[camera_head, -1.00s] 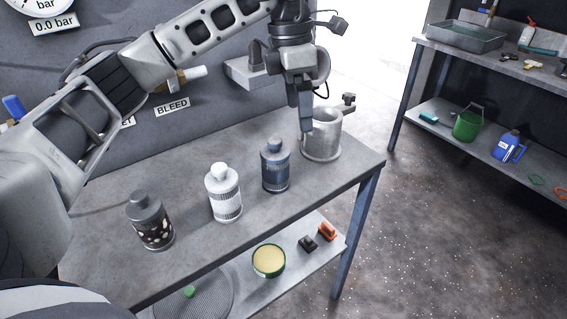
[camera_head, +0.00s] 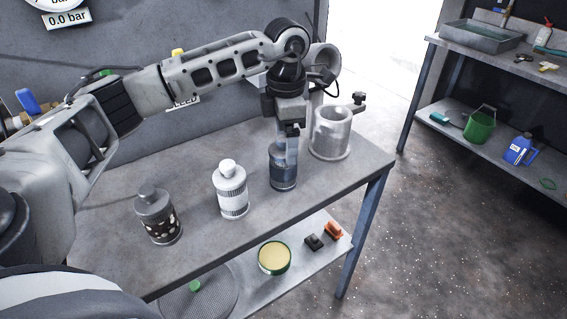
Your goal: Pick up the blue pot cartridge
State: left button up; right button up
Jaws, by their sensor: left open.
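The blue pot cartridge (camera_head: 284,178) stands upright on the grey table, rightmost of a row of three cartridges. My left gripper (camera_head: 288,145) points down at the cartridge's top, and its fingers cover the cap and part of the body. The gripper is open; whether the fingers touch the cartridge cannot be told. My right gripper is not in view.
A white cartridge (camera_head: 231,192) and a black, spotted cartridge (camera_head: 158,216) stand to the left. A grey metal pot (camera_head: 331,134) stands close by on the right. The table's front edge is near. A lower shelf holds a green-rimmed tin (camera_head: 275,258).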

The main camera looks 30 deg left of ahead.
aim_at(283, 149)
pick_arm(q)
jog(key=shift+s+a+f, duration=0.1)
jog(key=shift+a+f, duration=0.05)
jog(key=shift+f, duration=0.8)
jog(key=shift+s+a+f, duration=0.1)
jog(key=shift+f, duration=0.85)
jog(key=shift+r, duration=0.1)
jog(key=c, duration=1.2)
jog(key=shift+o, duration=0.2)
